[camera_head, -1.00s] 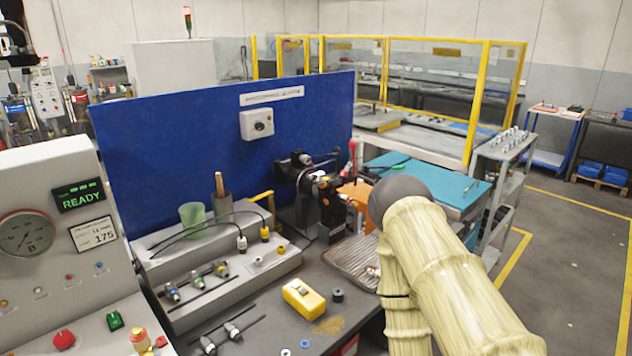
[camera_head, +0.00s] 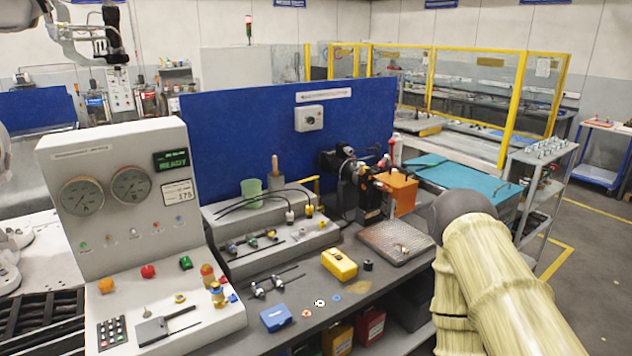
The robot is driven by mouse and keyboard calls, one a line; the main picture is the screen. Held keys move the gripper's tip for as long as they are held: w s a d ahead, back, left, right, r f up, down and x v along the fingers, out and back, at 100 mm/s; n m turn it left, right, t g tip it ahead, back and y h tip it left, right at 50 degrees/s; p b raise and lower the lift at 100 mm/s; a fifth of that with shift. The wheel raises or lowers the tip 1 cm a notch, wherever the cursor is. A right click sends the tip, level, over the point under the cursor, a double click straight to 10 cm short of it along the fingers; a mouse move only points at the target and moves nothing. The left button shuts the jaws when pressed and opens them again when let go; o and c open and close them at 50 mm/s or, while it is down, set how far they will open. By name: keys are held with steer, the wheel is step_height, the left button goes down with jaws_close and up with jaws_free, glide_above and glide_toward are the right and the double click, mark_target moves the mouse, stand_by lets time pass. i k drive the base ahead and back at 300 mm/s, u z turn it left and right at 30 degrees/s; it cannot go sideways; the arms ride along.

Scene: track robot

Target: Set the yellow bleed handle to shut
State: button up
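I cannot pick out the yellow bleed handle for certain. A small yellow part (camera_head: 180,298) lies on the sloped front of the grey console (camera_head: 75,255). Beside it are a brass fitting with a red-orange top (camera_head: 207,272) and a blue-and-yellow valve-like fitting (camera_head: 217,294). They are too small to tell which way any handle points. My arm, in a pale ribbed sleeve, reaches in at the lower right, with a dark grey rounded joint at its top. My gripper is not in view.
A yellow box (camera_head: 339,264), a blue box (camera_head: 275,318) and loose fittings lie on the dark bench. A grey rack (camera_head: 240,265) with cables stands behind. An orange block (camera_head: 399,192) and a metal tray (camera_head: 372,238) are near my arm. Clear floor lies at right.

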mark_target(308, 179)
steer(key=z, duration=0.25)
steer(key=i, duration=1.1)
steer(key=u, duration=0.4)
